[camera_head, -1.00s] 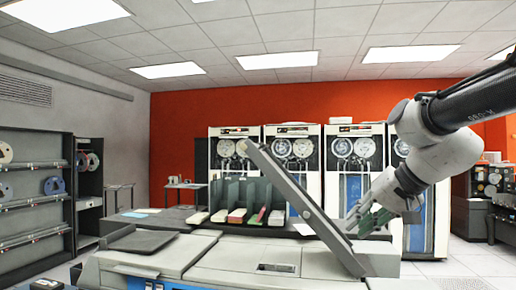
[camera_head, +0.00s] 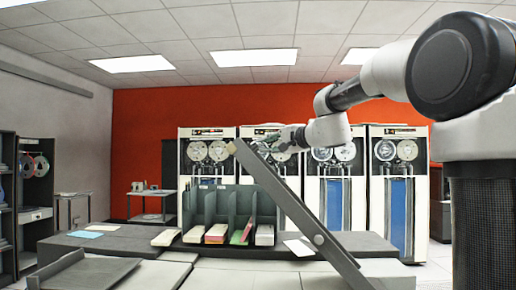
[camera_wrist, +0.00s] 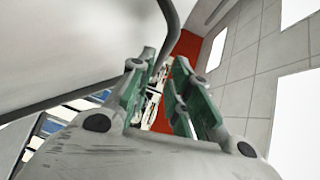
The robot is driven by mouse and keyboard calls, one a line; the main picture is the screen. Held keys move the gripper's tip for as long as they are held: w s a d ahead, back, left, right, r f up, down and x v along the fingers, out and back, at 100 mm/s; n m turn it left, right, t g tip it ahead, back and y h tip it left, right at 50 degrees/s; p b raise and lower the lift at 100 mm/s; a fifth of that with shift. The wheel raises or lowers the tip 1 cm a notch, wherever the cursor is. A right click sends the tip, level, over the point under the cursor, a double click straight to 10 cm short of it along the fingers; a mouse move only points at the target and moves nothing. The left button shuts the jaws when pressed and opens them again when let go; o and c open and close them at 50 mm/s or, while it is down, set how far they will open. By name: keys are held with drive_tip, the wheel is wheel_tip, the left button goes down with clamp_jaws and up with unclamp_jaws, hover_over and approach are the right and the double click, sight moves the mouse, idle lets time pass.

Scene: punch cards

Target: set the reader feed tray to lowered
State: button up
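The reader feed tray (camera_head: 292,211) is a long grey panel, tilted up steeply, its upper end at the left and its lower end on the machine at the right. My gripper (camera_head: 272,145) is small and partly hidden at the far side of the tray's upper part. In the wrist view, my gripper (camera_wrist: 164,62) has its green-padded fingers apart, with nothing clearly held between them. A pale surface with a dark grey rim, probably the tray (camera_wrist: 80,45), fills the upper left and passes close to the fingertips. I cannot tell whether they touch.
The grey reader top (camera_head: 240,279) lies below the tray. A rack with card stacks (camera_head: 222,205) stands behind it. A dark flat tray (camera_head: 85,280) is at the lower left. Tape cabinets (camera_head: 398,180) line the red wall. Open air lies above the reader's left side.

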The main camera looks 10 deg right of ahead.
drive_tip(key=x, duration=0.4)
drive_tip(key=shift+w+a+f, duration=0.1)
drive_tip(key=shift+w+a, duration=0.05)
drive_tip(key=shift+w, duration=0.25)
clamp_jaws()
